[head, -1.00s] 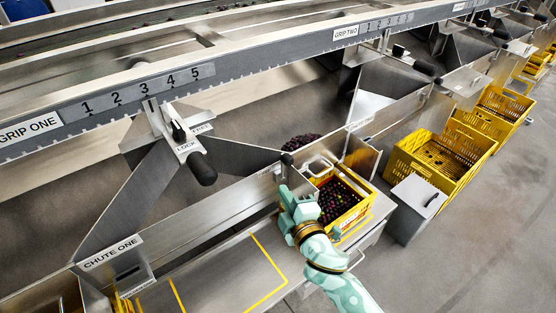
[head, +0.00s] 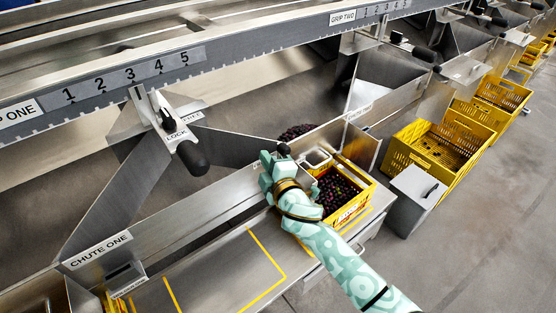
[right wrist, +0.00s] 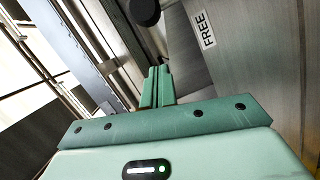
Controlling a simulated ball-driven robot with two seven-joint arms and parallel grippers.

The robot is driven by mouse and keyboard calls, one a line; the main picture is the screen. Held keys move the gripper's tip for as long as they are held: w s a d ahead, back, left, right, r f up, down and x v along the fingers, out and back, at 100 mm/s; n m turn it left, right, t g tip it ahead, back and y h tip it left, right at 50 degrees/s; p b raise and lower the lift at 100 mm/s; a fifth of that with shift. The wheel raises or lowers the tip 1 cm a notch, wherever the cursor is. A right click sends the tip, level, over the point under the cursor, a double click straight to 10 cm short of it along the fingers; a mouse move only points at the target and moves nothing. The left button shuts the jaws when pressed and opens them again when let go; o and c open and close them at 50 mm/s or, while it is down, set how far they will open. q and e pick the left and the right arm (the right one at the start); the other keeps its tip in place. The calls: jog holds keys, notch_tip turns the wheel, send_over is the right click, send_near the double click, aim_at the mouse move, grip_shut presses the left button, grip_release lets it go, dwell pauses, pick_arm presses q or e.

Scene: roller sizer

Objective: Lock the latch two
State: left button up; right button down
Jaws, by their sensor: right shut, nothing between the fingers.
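My right gripper (head: 268,170) is shut and empty beside the metal wall between the chutes, left of the yellow crate of dark fruit. A small black knob (head: 284,149) shows just beyond it; I cannot tell if they touch. In the right wrist view the shut fingers (right wrist: 157,86) point toward a black knob (right wrist: 145,11), apart from it in the picture, with a FREE label (right wrist: 206,30) to its right. A black-handled latch (head: 192,157) with a LOCK label hangs under GRIP ONE. Another black handle (head: 423,54) is near the GRIP TWO label (head: 342,17).
The yellow crate of dark fruit (head: 350,212) stands right of my gripper. A metal shelf with yellow lines (head: 215,270) lies below. A grey bin (head: 415,190) and empty yellow crates (head: 440,150) stand right. The rail (head: 110,90) runs overhead. Floor at the lower right is clear.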

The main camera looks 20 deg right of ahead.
jog(key=d, duration=0.2)
jog(key=w+d+f, duration=0.1)
jog(key=shift+d, duration=0.3)
jog(key=shift+r, duration=0.1)
